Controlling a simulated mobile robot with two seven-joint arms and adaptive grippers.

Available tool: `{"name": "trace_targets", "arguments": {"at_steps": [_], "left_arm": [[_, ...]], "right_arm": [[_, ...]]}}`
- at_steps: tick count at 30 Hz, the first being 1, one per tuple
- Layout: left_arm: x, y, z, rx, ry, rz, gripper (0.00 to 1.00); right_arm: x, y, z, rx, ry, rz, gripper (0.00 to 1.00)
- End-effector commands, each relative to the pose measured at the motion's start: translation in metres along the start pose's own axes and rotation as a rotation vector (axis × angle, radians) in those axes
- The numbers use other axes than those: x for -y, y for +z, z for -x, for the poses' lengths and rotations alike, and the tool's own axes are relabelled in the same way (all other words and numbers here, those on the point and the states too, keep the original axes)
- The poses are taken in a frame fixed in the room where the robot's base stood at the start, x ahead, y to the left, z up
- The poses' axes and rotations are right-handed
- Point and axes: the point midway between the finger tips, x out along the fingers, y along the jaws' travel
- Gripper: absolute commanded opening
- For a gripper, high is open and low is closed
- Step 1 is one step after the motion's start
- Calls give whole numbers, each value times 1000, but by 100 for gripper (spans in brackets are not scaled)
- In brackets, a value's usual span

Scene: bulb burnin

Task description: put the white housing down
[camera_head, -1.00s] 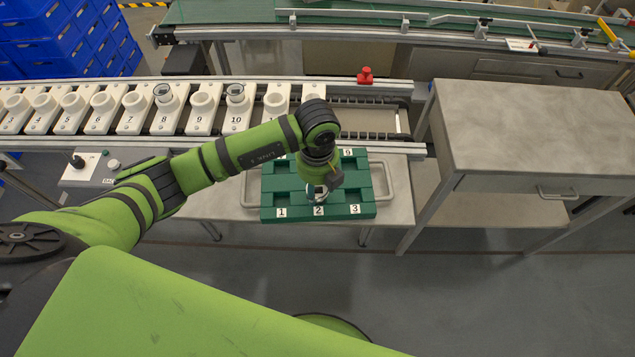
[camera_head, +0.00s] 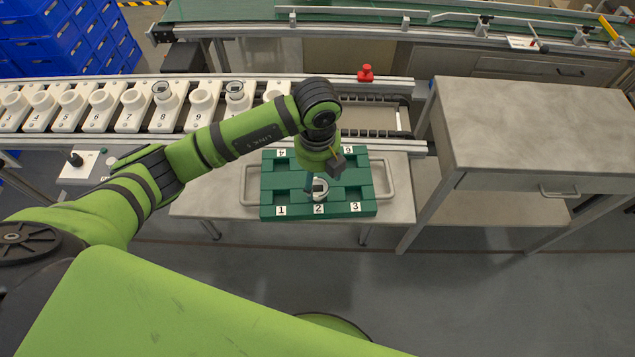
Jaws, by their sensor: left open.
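The white housing (camera_head: 320,195) is small and round with a dark top. It sits in the green tray (camera_head: 352,209) at the front middle place, just behind the label 2. My left gripper (camera_head: 314,187) is open directly above and beside the housing, pointing down. One finger shows at the housing's left side; the other is hard to make out. I cannot tell whether a finger still touches it. My right gripper is not in view.
A row of numbered white holders (camera_head: 130,108) stands on the conveyor behind, some with round parts in them. A red button (camera_head: 365,74) is on the rail. A grey cabinet (camera_head: 545,130) stands at the right. A control box (camera_head: 82,167) is at the left.

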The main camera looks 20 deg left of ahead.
Motion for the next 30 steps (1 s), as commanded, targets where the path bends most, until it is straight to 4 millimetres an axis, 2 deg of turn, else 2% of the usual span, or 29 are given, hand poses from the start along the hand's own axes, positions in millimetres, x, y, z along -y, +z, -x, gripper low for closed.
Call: {"name": "trace_targets", "arguments": {"at_steps": [6,12,17,26,29,30], "left_arm": [[1,1,47,5,-4,-1,73],[0,1,76,3,-1,0,73],[0,0,84,1,0,0,73],[1,-2,84,-4,-5,-4,73],[13,-15,80,-51,-66,-44,73],[24,-26,77,-89,-118,-76,73]], "right_arm": [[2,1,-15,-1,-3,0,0],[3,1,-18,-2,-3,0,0],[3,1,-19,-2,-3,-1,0],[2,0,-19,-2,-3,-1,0],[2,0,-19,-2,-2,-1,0],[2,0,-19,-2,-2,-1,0]]}}
